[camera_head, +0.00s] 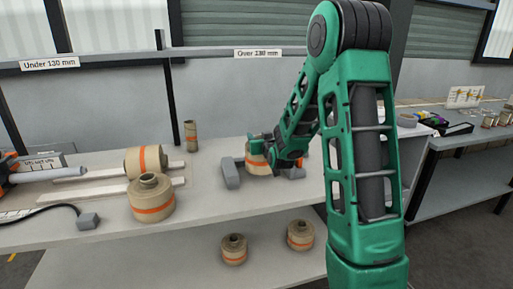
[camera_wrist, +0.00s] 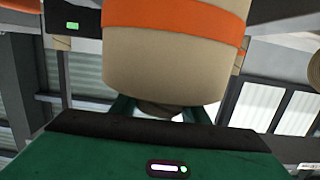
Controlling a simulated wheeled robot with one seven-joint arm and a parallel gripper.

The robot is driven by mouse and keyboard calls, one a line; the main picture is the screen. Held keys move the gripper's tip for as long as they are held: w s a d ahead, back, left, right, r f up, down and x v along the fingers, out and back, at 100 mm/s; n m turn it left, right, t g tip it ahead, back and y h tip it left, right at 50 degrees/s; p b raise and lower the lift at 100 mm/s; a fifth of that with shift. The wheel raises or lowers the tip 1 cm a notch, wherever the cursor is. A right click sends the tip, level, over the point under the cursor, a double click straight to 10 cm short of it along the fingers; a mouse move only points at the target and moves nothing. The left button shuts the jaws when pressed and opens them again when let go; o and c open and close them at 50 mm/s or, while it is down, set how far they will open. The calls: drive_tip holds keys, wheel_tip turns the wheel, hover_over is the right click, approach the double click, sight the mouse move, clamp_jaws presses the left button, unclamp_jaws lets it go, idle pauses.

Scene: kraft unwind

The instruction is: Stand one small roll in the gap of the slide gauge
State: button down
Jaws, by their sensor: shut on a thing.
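My gripper (camera_head: 262,143) is shut on a tan roll with an orange band (camera_head: 257,162), over the bench. The roll also shows close up in the wrist view (camera_wrist: 165,62), with the gripper fingers (camera_wrist: 158,110) at its near end. The slide gauge (camera_head: 230,174) shows as a grey block to the left of the held roll, with another grey part (camera_head: 294,172) to its right. The roll appears between these parts; my arm hides much of it, and I cannot tell whether it touches the bench. Two small banded rolls (camera_head: 233,250) (camera_head: 300,235) stand on the lower shelf.
A larger roll (camera_head: 152,199) stands at the bench front; another (camera_head: 145,161) sits by pale rails (camera_head: 85,191). A narrow tube (camera_head: 191,136) stands at the back. Signs read "Under 130 mm" (camera_head: 49,63) and "Over 130 mm" (camera_head: 257,54). A side bench (camera_head: 455,140) is at right.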

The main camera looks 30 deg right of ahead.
wheel_tip(320, 180, down, 4)
drive_tip(key=shift+r, duration=0.2)
drive_tip(key=c, duration=1)
unclamp_jaws()
drive_tip(key=shift+f, duration=0.1)
drive_tip(key=v, duration=1.1)
drive_tip(key=shift+s+a, duration=0.2)
